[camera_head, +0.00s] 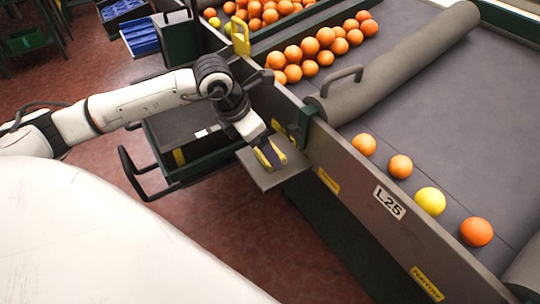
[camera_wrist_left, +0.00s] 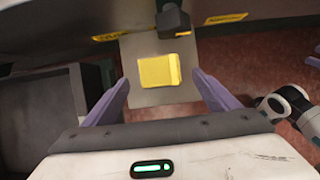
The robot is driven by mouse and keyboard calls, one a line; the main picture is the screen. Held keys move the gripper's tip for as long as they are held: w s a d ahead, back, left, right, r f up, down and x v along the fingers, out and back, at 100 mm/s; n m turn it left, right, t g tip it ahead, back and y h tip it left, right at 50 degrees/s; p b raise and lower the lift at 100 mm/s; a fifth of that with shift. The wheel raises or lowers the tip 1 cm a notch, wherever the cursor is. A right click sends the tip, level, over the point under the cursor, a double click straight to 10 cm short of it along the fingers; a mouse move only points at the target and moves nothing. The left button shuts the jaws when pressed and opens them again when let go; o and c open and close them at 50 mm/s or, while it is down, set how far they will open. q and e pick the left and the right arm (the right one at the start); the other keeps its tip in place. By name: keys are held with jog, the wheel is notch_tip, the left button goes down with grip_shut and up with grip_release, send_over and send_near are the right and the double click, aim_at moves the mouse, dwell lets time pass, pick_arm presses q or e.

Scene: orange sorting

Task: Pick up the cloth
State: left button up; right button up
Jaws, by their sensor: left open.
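A yellow folded cloth (camera_wrist_left: 159,71) lies on a small grey shelf (camera_wrist_left: 139,97) fixed to the conveyor's side. In the wrist view the cloth is between and a little beyond the two purple fingers of my left gripper (camera_wrist_left: 161,78). The fingers are spread wide, with a gap on both sides of the cloth. In the head view my left gripper (camera_head: 266,156) points down over the shelf (camera_head: 264,181), and partly hides the cloth. I cannot tell its exact height above the shelf. My right gripper does not show.
The conveyor wall (camera_head: 345,172) runs along the shelf. Several oranges and a yellow fruit (camera_head: 430,201) lie on the belt behind it. A grey roller (camera_head: 400,62) crosses the belt. A dark cart with a handle (camera_head: 134,172) stands left of the shelf.

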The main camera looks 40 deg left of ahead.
pick_arm(q)
jog(key=x, duration=0.3)
jog(key=shift+w+d+f, duration=0.1)
jog(key=shift+w+d, duration=0.05)
jog(key=shift+w, duration=0.1)
jog(key=shift+c, duration=0.2)
jog(key=c, duration=1.1)
notch_tip(320, 180, up, 18)
jog(key=p, duration=0.1)
